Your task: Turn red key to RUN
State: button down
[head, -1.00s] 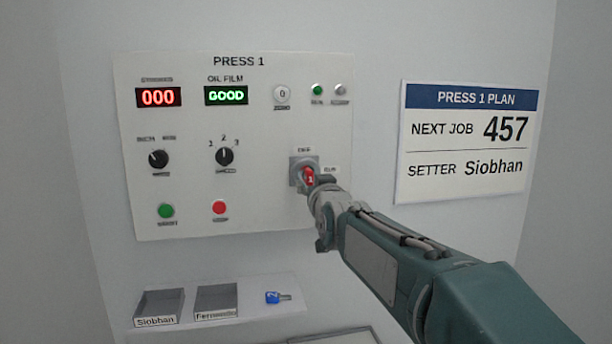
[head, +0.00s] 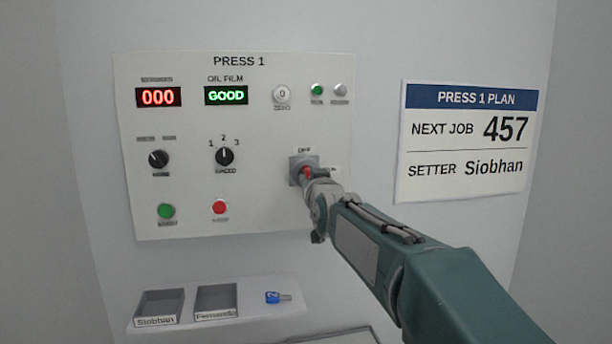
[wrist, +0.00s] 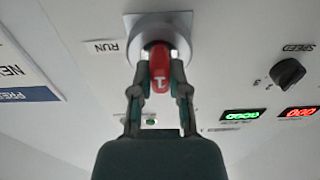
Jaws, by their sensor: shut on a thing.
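The red key (wrist: 160,66), marked 1, sits in the round key switch (wrist: 184,28) on the press panel. My gripper (wrist: 160,82) is shut on the red key, one finger on each side of its head. In the head view a small part of the red key (head: 306,172) shows at the switch's grey plate (head: 296,161); my gripper (head: 310,180) hides the rest. The OFF label is above the switch. The RUN label (wrist: 103,47) is beside it and partly covered in the head view.
The panel (head: 260,215) also has knobs, a green button (head: 166,211), a red button (head: 219,208) and displays reading 000 and GOOD. Below, a shelf (head: 255,311) holds Siobhan and Fernando trays and a blue key (head: 273,297). A plan sign (head: 465,145) hangs to the right.

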jog(key=shift+m, duration=3.4)
jog(key=m, duration=0.3)
jog(key=shift+a+r, duration=0.1)
jog(key=m, duration=0.3)
jog(key=shift+s+m, duration=0.1)
jog(key=shift+m, duration=0.2)
